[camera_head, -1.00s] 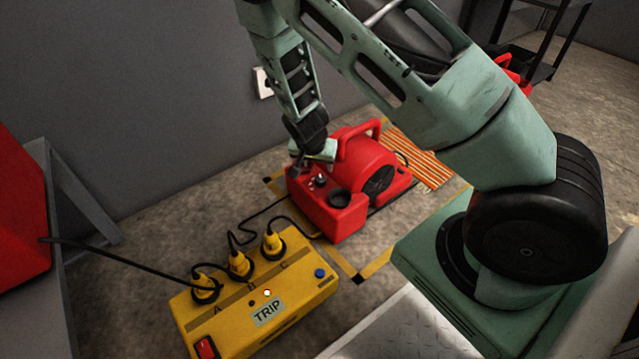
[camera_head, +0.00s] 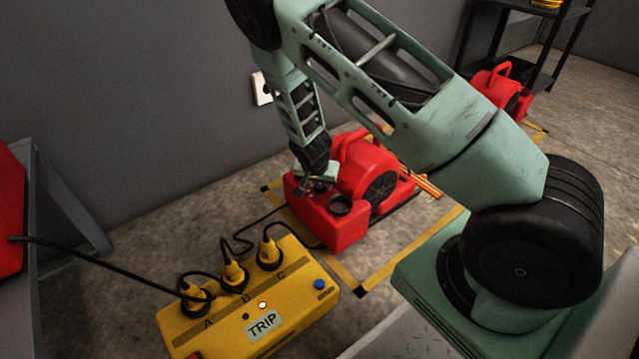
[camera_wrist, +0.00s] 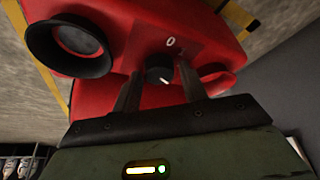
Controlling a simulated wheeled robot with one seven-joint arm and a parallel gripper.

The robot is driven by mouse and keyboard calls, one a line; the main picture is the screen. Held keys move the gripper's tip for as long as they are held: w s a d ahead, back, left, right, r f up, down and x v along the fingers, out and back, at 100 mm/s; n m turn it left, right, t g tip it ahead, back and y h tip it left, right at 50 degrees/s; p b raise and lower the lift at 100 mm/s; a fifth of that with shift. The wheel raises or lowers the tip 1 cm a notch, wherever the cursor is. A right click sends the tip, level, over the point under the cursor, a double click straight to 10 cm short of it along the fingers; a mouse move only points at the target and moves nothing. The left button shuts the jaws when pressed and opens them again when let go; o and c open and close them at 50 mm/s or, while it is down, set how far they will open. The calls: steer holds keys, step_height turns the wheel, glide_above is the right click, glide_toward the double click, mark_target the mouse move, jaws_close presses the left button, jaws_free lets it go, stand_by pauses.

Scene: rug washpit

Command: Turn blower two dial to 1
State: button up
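A red blower (camera_head: 335,222) stands on the floor in the middle of the head view; I see no number on it. Its small black dial (camera_wrist: 158,75) with a white mark shows in the wrist view, beside a printed 0. A second mark near the right finger is partly hidden. My gripper (camera_wrist: 160,82) is open, its two dark fingers on either side of the dial with gaps showing. Whether the fingertips are level with the dial is unclear. In the head view my gripper (camera_head: 318,184) is low over the blower's top and hides the dial.
A black round port (camera_wrist: 68,45) sits beside the dial. A yellow TRIP power box (camera_head: 250,310) with several plugs and cables stands in front. Another red blower (camera_head: 497,88) is at the back right by a dark shelf (camera_head: 540,45). A grey wall is behind.

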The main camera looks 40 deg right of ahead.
steer(key=c, duration=0.6)
steer(key=shift+o, duration=0.2)
steer(key=shift+r+n+p, duration=0.1)
steer(key=shift+n+p, duration=0.2)
steer(key=shift+p, duration=0.15)
steer(key=shift+s+d+r+n+t+y+p, duration=0.15)
steer(key=shift+n+t+y+p, duration=0.2)
steer(key=shift+n+p, duration=0.75)
steer(key=n+y+p, duration=0.1)
steer(key=n+p, duration=0.2)
steer(key=p, duration=0.1)
steer(key=shift+t, duration=0.35)
steer(key=n+y+p, duration=0.2)
steer(key=n+p, duration=0.2)
steer(key=shift+d+n, duration=0.1)
steer(key=shift+n, duration=0.2)
steer(key=shift+f+n+y+p, duration=0.2)
steer(key=shift+n+y+p, duration=0.25)
steer(key=shift+n+p, duration=0.55)
steer(key=shift+n, duration=0.3)
